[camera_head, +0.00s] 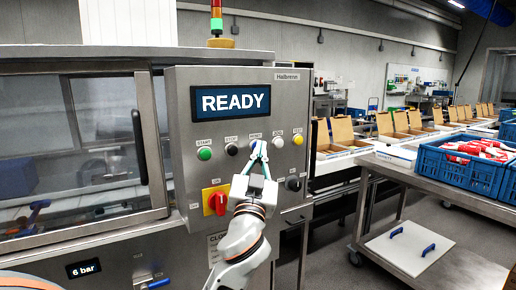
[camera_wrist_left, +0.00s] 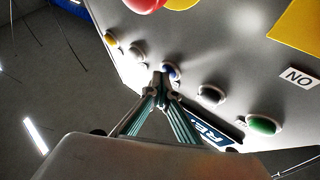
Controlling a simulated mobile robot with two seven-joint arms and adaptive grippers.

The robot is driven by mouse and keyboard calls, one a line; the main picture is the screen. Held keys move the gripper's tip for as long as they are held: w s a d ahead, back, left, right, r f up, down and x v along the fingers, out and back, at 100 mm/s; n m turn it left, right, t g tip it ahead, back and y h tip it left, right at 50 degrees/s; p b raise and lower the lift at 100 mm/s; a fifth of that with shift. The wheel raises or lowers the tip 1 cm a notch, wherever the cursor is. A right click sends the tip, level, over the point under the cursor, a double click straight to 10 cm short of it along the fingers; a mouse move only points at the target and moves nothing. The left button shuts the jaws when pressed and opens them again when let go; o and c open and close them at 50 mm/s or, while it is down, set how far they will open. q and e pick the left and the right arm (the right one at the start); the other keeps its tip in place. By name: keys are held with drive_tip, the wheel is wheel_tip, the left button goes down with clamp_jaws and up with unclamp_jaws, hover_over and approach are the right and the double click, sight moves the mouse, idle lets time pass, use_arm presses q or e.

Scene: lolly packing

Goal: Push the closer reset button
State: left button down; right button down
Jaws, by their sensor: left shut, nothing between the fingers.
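The blue reset button (camera_head: 252,144) sits in the middle of the button row on the grey control panel (camera_head: 182,118). My left gripper (camera_head: 259,146) is shut and empty, its fingertips at this button and partly covering it. In the left wrist view, the blue button (camera_wrist_left: 173,70) shows just beside the shut fingertips (camera_wrist_left: 162,72). I cannot tell whether they touch it. The panel's display (camera_head: 231,102) reads READY. My right gripper is not in view.
The green start button (camera_head: 204,153) and black stop button (camera_head: 231,149) are left of the blue one; white (camera_head: 278,142) and yellow (camera_head: 298,139) buttons are right. A red rotary switch (camera_head: 217,202) sits below. A cart with a blue crate (camera_head: 450,172) stands at right.

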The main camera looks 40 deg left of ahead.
use_arm(q)
drive_tip(key=shift+s+d, duration=0.35)
drive_tip(key=shift+d, duration=0.5)
drive_tip(key=d, duration=0.1)
drive_tip(key=s+d, duration=0.1)
drive_tip(key=d, duration=0.1)
drive_tip(key=s+d, duration=0.1)
drive_tip(key=shift+d, duration=0.3)
idle(0.8)
